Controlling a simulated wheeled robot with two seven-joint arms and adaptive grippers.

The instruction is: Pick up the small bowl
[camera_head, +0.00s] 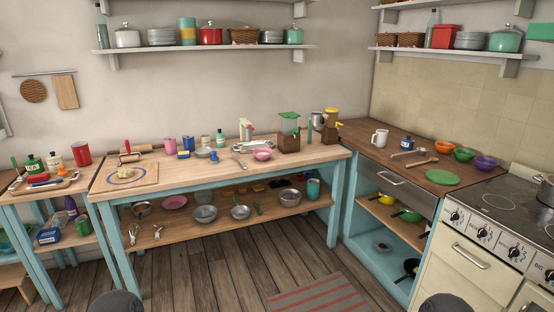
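Several small bowls are in view, and I cannot tell which one the task means. On the right counter are an orange bowl (443,147), a green bowl (464,155) and a purple bowl (485,163) in a row. A pink bowl (262,155) and a grey bowl (203,152) stand on the long table. Metal bowls (205,214) and a pink dish (174,202) sit on the shelf under that table. Neither gripper shows. Only two dark rounded parts of mine show at the bottom edge.
A white mug (379,139) and green disc (442,177) are on the right counter. A stove (500,210) stands at right. The wooden floor ahead is clear apart from a striped rug (318,299).

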